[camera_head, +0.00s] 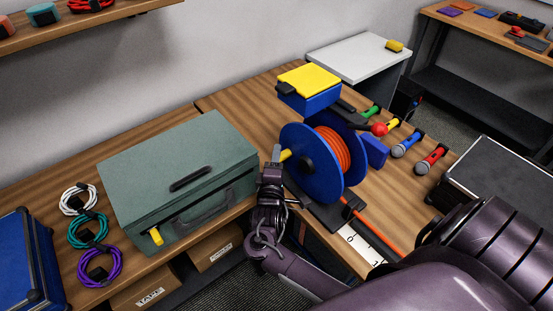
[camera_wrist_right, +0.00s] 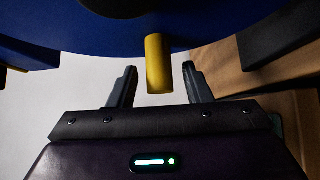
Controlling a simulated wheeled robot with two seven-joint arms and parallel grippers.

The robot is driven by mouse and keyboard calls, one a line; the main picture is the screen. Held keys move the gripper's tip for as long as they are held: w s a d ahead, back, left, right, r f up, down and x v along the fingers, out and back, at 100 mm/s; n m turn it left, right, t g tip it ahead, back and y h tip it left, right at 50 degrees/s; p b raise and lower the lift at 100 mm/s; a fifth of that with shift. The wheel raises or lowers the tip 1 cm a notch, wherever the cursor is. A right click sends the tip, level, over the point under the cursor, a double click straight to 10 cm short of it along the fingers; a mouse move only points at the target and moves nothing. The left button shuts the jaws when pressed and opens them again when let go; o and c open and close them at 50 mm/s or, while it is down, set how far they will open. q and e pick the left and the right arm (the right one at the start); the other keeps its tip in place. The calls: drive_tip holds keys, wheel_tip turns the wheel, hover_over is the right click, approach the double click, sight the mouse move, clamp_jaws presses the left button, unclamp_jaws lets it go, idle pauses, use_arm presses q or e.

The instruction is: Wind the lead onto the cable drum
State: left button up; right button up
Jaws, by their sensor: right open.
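The cable drum (camera_head: 299,184) has blue side discs and stands on a dark base at the table's front edge. Orange lead (camera_head: 336,148) is wound between the discs, and a length of it (camera_head: 380,231) runs off the drum's lower side to the lower right. A yellow crank handle (camera_head: 285,155) sticks out from the near disc. My right gripper (camera_head: 274,160) is at this handle. In the right wrist view, the handle (camera_wrist_right: 159,64) stands between the two open fingers, with a gap on both sides. My left gripper is not in view.
A green toolbox (camera_head: 170,160) stands left of the drum, with coiled cables (camera_head: 88,231) beyond it. Behind the drum is a blue box with a yellow top (camera_head: 309,80). Microphones (camera_head: 406,145) lie to the right, near a black case (camera_head: 500,180).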

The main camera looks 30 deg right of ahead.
clamp_jaws()
idle(0.3)
